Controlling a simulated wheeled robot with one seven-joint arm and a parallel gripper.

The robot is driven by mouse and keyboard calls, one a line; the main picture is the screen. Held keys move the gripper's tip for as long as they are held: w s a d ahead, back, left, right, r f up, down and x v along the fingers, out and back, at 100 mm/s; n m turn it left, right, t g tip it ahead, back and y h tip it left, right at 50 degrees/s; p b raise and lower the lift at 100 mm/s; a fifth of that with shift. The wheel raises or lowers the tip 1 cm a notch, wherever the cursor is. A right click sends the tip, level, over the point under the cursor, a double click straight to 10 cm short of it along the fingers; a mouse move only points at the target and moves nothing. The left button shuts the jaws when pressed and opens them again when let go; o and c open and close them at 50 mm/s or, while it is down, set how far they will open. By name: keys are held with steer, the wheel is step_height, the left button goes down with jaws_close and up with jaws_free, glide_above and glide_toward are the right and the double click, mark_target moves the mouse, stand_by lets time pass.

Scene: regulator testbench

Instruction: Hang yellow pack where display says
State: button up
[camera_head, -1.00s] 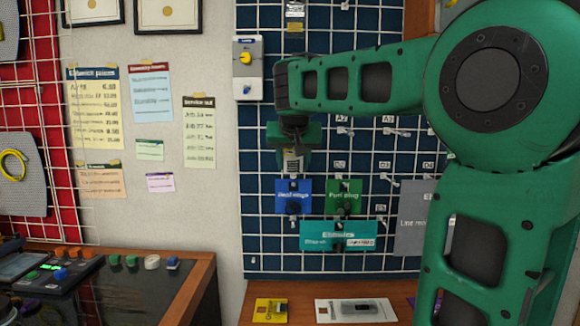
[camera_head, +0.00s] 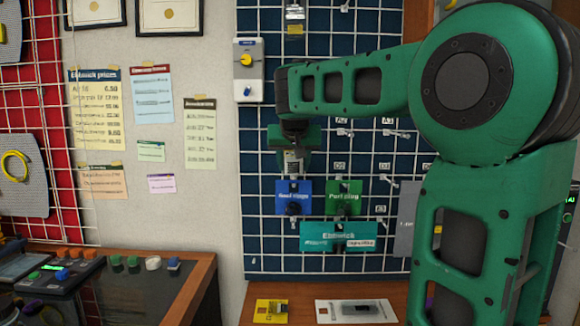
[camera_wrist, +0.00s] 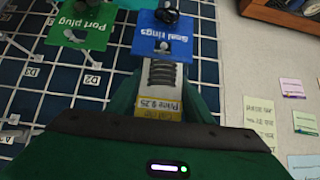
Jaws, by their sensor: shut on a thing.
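My gripper (camera_head: 294,158) points down in front of the blue wire-grid board (camera_head: 262,240). It is shut on a pale pack with a dark coil shape and a yellow price label (camera_wrist: 158,103); the pack also shows in the head view (camera_head: 293,163). The held pack is just above the blue "Seal rings" card (camera_head: 293,197), seen close beyond it in the wrist view (camera_wrist: 163,38). I cannot tell whether they touch. A separate yellow pack (camera_head: 270,311) lies on the wooden ledge. A dark device with a green readout (camera_head: 572,200) is at the right edge, partly hidden by my arm; its text is unreadable.
A green "Port plug" card (camera_head: 343,197) hangs right of the blue card, above a teal sign (camera_head: 338,236). Labelled hooks stick out of the board. A grey card (camera_head: 404,222) is half hidden. A white pack (camera_head: 355,311) lies on the ledge.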

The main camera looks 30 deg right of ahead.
steer(key=shift+d+f, duration=0.15)
steer(key=shift+f, duration=0.15)
steer(key=o, duration=1.3)
steer(key=v, duration=1.1)
steer(key=s+d+f+g+y, duration=0.1)
steer(key=s+d+f+g, duration=0.1)
steer(key=s+f, duration=0.65)
steer(key=s+d+f+g+y, duration=0.1)
steer(key=s+f+g, duration=0.1)
steer(key=s+f, duration=0.65)
steer(key=s+a+f+g+y, duration=0.1)
steer(key=s+a+f, duration=0.1)
steer(key=s+f, duration=0.5)
steer(key=s+a+f+g+y, duration=0.2)
steer(key=s+f, duration=0.5)
steer(key=f, duration=0.4)
steer(key=shift+s+a+g, duration=0.3)
steer(key=shift+a, duration=0.35)
steer(key=shift+w, duration=0.15)
